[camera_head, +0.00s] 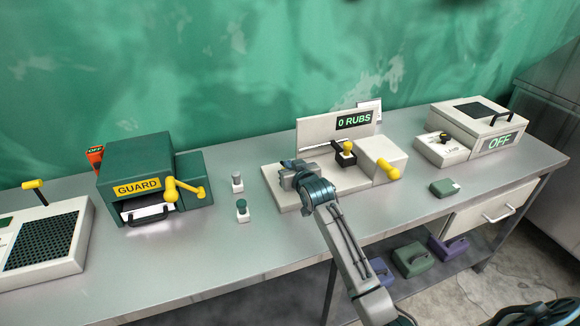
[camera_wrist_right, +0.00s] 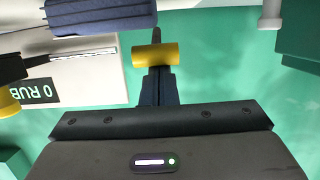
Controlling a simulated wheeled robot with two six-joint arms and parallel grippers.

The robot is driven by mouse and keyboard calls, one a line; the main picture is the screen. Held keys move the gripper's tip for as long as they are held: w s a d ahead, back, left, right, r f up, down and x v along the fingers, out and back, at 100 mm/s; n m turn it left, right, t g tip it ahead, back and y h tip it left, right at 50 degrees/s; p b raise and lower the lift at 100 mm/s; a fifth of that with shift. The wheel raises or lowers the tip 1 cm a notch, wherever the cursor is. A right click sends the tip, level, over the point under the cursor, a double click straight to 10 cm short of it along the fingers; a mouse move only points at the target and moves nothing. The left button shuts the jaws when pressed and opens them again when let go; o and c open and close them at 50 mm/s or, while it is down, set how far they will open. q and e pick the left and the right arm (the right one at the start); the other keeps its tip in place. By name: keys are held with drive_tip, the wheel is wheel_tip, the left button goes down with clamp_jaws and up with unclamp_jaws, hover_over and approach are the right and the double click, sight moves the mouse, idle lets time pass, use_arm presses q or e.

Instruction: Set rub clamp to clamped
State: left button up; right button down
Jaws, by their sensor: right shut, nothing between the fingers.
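The rub tester, a pale base (camera_head: 292,203) with a "0 RUBS" sign (camera_head: 354,121), stands at the middle of the table. My right gripper (camera_head: 292,168) is over the left part of that base and hides what is under it. In the right wrist view the gripper (camera_wrist_right: 157,80) is shut, with a yellow cylindrical grip (camera_wrist_right: 155,55) right at its fingertips. Touch cannot be told, and this grip is hidden in the head view. A yellow knob on a black block (camera_head: 347,153) and a yellow crank (camera_head: 388,172) are to the right. My left gripper is out of view.
A white box showing "OFF" (camera_head: 499,142) stands to the right. A small green block (camera_head: 444,188) lies near the front edge.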

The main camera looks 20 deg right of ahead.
drive_tip(key=shift+f, duration=0.1)
drive_tip(key=shift+r+p, duration=0.35)
drive_tip(key=shift+p, duration=0.05)
drive_tip(key=r+p, duration=0.1)
drive_tip(key=w+r+p, duration=0.1)
drive_tip(key=shift+w+d+r, duration=0.15)
drive_tip(key=shift+w+r, duration=0.05)
drive_tip(key=shift+r, duration=0.2)
drive_tip(key=b+v, duration=0.3)
drive_tip(key=v, duration=0.6)
drive_tip(key=shift+s, duration=0.35)
drive_tip(key=shift+f, duration=0.2)
